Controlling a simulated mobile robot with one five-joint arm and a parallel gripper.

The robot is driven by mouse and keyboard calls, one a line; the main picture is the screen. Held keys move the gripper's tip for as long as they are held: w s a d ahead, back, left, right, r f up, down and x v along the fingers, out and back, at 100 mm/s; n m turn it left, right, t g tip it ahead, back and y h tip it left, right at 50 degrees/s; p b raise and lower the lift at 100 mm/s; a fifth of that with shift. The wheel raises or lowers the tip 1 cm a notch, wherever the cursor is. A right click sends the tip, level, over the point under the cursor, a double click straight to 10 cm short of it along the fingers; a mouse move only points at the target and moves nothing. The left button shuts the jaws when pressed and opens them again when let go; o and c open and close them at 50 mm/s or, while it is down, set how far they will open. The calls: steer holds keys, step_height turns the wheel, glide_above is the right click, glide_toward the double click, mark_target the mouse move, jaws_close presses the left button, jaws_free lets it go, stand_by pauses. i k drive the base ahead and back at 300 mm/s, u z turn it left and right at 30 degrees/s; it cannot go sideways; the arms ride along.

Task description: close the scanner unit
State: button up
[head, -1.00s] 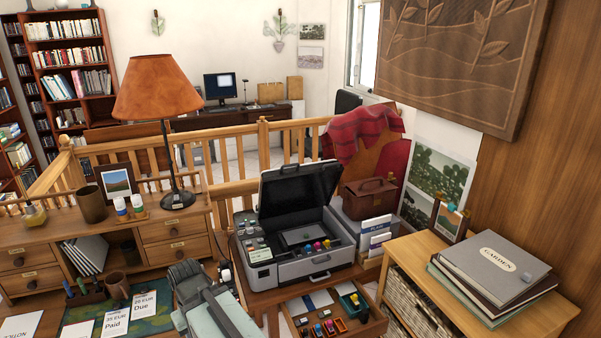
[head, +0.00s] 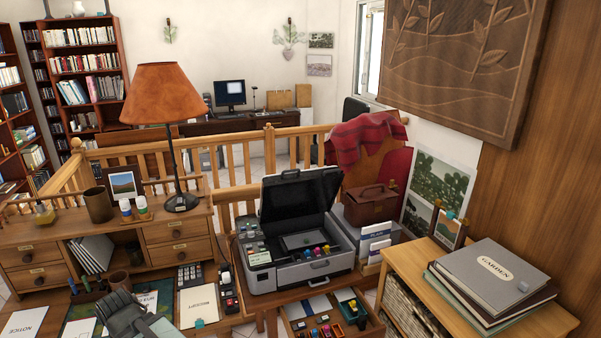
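The printer (head: 318,270) stands on the desk in the middle, a grey and black machine with a control panel on its left front. Its dark scanner unit (head: 297,195) is raised, tilted up at the back. Coloured cartridges (head: 316,250) show in the open body below it. My gripper (head: 122,308) is at the lower left, over the desk papers, well to the left of the printer and apart from it. Its fingers are seen from behind, and whether they are open or shut is unclear.
An open drawer (head: 359,329) with small coloured items juts out below the printer. An orange lamp (head: 165,95) stands on the left cabinet. A brown case (head: 371,205) sits right of the printer. A side table (head: 398,258) with stacked albums is at the right.

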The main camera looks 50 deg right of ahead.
mark_target(291, 198)
steer(key=u, duration=0.55)
steer(key=k, duration=1.35)
steer(key=z, duration=1)
steer(key=i, duration=0.7)
